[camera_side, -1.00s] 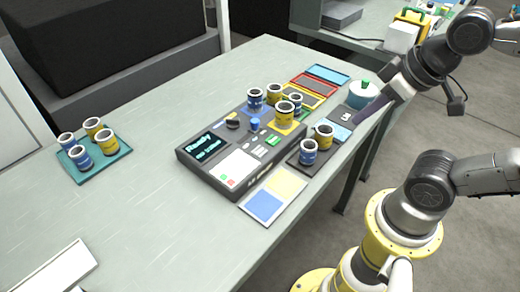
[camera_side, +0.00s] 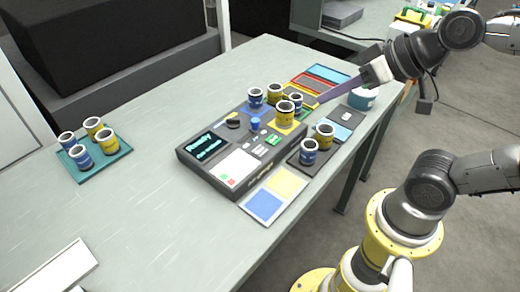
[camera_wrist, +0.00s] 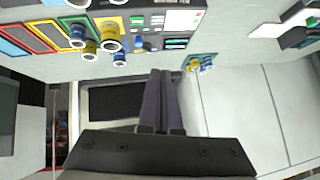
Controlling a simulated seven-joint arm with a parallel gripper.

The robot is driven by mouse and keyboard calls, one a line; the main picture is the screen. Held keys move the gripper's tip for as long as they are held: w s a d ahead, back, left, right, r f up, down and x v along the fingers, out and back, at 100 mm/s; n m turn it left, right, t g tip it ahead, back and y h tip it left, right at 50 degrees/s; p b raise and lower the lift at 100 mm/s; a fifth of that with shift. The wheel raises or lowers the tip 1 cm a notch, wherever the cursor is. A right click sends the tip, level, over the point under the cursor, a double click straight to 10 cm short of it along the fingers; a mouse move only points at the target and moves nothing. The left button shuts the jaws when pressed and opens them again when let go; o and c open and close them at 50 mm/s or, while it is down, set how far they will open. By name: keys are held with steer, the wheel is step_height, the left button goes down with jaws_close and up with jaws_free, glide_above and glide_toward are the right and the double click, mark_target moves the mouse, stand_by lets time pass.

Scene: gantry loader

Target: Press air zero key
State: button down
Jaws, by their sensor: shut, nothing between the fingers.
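The dark grey console (camera_side: 204,177) sits mid-table, with a lit display (camera_side: 207,147), small light keys (camera_side: 260,150), a green key (camera_side: 273,139) and a white panel (camera_side: 238,165) with small red and green marks. Key labels are too small to read, so I cannot tell which is the air zero key. My gripper (camera_side: 323,101) is shut and empty. Its long dark fingers point down-left, above the table's right side near the console's far end, apart from the keys. In the wrist view the shut fingers (camera_wrist: 161,73) show below the console's display (camera_wrist: 176,43).
A teal tray (camera_side: 124,151) with several cups is at left. Coloured frames (camera_side: 322,75) and a teal-white pot (camera_side: 362,99) lie near the right edge.

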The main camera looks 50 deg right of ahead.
steer(key=w+a+r+m+t+y, duration=0.1)
steer(key=w+a+m+t, duration=0.1)
steer(key=w, duration=0.3)
steer(key=m+g+h, duration=0.2)
steer(key=m, duration=0.3)
glide_above(263, 153)
step_height(263, 153, down, 10)
steer(key=r, duration=0.1)
steer(key=shift+s+f, duration=0.1)
steer(key=shift+f, duration=0.15)
steer(key=shift+f, duration=0.2)
steer(key=shift+f, duration=4.2)
steer(key=shift+f, duration=0.1)
steer(key=shift+f, duration=0.3)
